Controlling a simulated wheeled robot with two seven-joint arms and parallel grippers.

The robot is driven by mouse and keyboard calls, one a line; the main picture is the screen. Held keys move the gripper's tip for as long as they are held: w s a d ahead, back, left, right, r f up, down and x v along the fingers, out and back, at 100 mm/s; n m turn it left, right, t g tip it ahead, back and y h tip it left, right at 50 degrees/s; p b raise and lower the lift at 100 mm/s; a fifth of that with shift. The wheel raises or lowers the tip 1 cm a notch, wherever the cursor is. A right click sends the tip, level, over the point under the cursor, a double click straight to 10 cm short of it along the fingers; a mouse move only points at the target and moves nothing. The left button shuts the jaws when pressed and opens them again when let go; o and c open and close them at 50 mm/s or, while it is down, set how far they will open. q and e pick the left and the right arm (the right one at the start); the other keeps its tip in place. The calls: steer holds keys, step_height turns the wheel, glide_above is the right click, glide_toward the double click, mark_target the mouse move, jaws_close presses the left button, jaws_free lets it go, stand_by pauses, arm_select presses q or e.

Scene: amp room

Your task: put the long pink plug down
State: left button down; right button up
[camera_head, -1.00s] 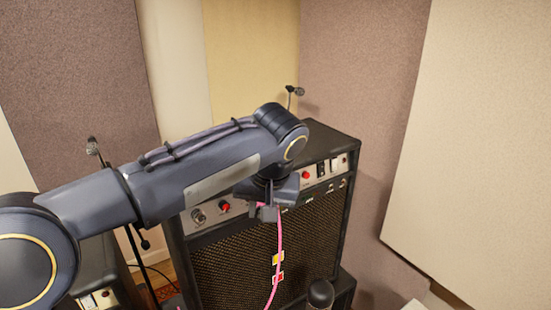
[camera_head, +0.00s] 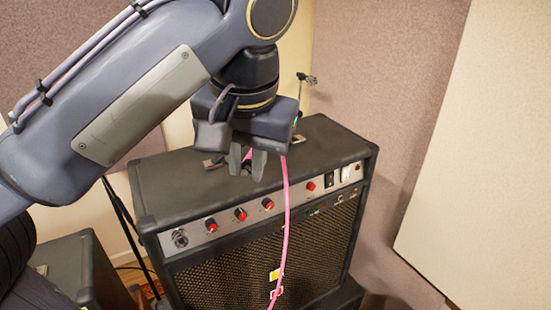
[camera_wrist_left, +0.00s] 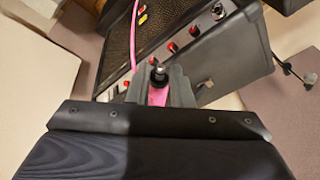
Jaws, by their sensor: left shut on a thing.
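My left gripper (camera_head: 253,165) is above the top of the black amp (camera_head: 200,183) in the head view, fingers pointing down. It is shut on the long pink plug (camera_wrist_left: 158,92), which shows between the fingers in the left wrist view with a dark, metallic tip. In the head view the plug is mostly hidden by the fingers. The pink cable (camera_head: 285,215) hangs from it in front of the amp's panel and carries yellow and red tags (camera_head: 275,275). I cannot tell whether the plug touches the amp top. My right gripper is not in view.
The amp's front panel has several red knobs (camera_head: 240,214), a jack (camera_head: 180,238) at the left and switches at the right. A second dark cabinet (camera_head: 75,262) stands at the lower left. Microphone stands are near the amp. Padded panels (camera_head: 395,60) line the walls behind.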

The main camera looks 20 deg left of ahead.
arm_select(q)
steer(key=w+a+f+b, duration=0.3)
steer(key=w+a+b, duration=0.1)
glide_above(226, 191)
steer(key=s+d, duration=0.1)
steer(key=s, duration=0.1)
step_height(226, 191, down, 6)
steer(key=shift+w+d+r, duration=0.15)
steer(key=shift+w+f, duration=0.15)
steer(key=shift+f, duration=0.05)
steer(key=x, duration=0.3)
steer(key=shift+f, duration=0.5)
steer(key=shift+f, duration=0.15)
